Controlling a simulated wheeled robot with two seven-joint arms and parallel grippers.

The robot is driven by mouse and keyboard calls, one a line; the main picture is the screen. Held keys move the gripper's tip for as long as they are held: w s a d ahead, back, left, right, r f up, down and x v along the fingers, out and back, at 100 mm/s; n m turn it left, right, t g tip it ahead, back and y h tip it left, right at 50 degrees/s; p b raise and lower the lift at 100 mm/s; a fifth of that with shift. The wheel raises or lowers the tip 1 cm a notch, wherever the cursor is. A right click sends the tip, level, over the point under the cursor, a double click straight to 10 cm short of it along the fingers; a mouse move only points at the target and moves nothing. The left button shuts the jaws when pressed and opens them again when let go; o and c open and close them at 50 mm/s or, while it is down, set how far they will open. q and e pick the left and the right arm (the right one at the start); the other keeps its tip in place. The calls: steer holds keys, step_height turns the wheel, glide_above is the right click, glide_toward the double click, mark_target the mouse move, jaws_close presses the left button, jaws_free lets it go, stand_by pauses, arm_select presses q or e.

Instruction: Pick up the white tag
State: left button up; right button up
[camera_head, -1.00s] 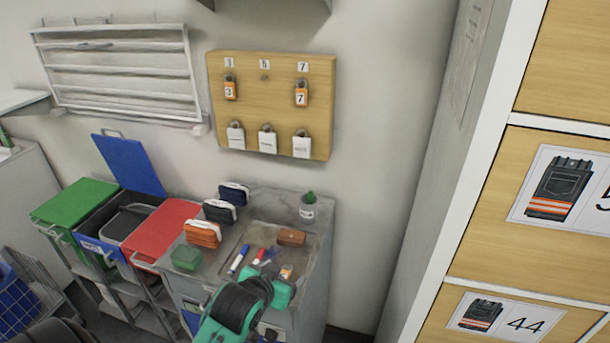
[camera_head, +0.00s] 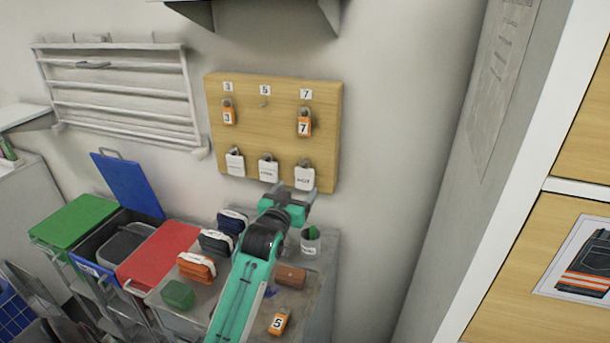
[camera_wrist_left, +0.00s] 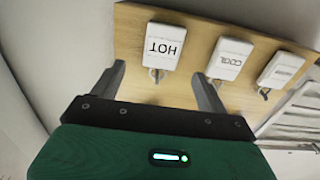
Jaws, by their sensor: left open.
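Three white tags hang in the bottom row of the wooden board (camera_head: 235,140) in the head view: a left one (camera_head: 235,164), a middle one (camera_head: 267,171) and a right one (camera_head: 305,178). In the left wrist view the right one reads HOT (camera_wrist_left: 165,46), the middle one COOL (camera_wrist_left: 230,58), and the third tag's (camera_wrist_left: 281,70) print is too small to read. My left gripper (camera_head: 291,192) is open and empty just below the board. In the wrist view the HOT tag lies ahead of the gap between its fingers, apart from them. My right gripper is out of view.
Orange tag 5 (camera_head: 279,322) lies on the cabinet top, beside a brown case (camera_head: 291,277) and a cup (camera_head: 310,243). A dark shelf (camera_head: 262,14) juts out above the board.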

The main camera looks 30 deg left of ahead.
mark_target(304, 178)
arm_select(q)
steer(key=p+x, duration=0.2)
steer(key=x, duration=0.2)
steer(key=shift+w+a, duration=0.15)
steer(key=shift+w, duration=0.1)
steer(key=shift+w+a+f+p, duration=0.2)
steer(key=shift+w+p, duration=0.2)
steer(key=shift+w, duration=0.2)
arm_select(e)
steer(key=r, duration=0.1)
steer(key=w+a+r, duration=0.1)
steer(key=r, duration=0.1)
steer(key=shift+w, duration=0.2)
arm_select(q)
steer(key=c, duration=1)
steer(key=shift+c, duration=0.3)
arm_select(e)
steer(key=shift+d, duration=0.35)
